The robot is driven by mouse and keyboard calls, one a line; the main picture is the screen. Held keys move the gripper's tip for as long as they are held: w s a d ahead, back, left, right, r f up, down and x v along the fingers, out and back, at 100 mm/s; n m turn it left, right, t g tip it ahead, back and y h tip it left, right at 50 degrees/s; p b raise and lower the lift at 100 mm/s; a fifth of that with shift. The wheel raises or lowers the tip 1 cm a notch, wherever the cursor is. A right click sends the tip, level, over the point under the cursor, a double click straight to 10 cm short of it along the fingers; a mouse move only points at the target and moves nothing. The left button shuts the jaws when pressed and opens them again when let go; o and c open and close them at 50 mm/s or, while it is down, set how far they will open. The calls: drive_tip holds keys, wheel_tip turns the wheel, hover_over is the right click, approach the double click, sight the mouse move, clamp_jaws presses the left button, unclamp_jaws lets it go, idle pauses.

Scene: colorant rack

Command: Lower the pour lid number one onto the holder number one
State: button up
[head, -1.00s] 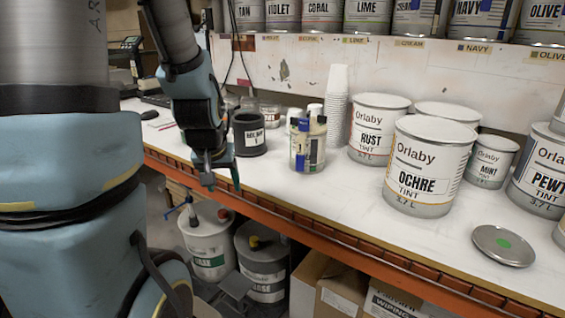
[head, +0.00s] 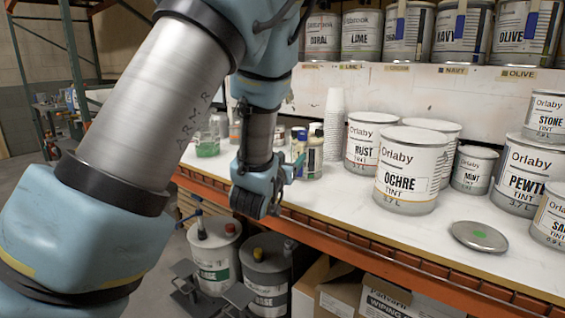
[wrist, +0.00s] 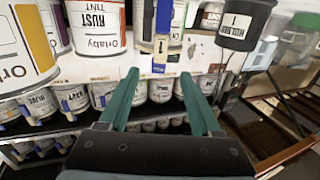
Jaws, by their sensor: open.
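A flat grey round lid with a green dot (head: 480,237) lies on the bench at the right; no number shows on it, so I cannot tell whether it is pour lid one. A dark pot labelled with a 1 (wrist: 243,30) shows upside down at the upper right of the wrist view; it may be holder one. In the head view my arm hides the spot where it stood. My gripper (wrist: 160,75) is open, with nothing between its teal fingers. In the head view my gripper (head: 258,192) hangs near the bench's front edge, far left of the lid.
A jar of markers (head: 309,155) stands just right of my gripper. The Rust tin (head: 365,145) and Ochre tin (head: 408,180) stand farther right. Lidded drums (head: 215,250) sit below the orange bench edge (head: 400,262). The bench front between jar and lid is clear.

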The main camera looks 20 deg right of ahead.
sight(299, 145)
drive_tip(key=p+x, duration=0.2)
drive_tip(key=x, duration=0.7)
drive_tip(key=shift+w+d+p, duration=0.15)
drive_tip(key=shift+p, duration=0.25)
drive_tip(key=shift+c, duration=0.3)
clamp_jaws()
drive_tip(key=c, duration=0.6)
unclamp_jaws()
clamp_jaws()
drive_tip(key=shift+r, duration=0.2)
drive_tip(key=shift+r, duration=0.3)
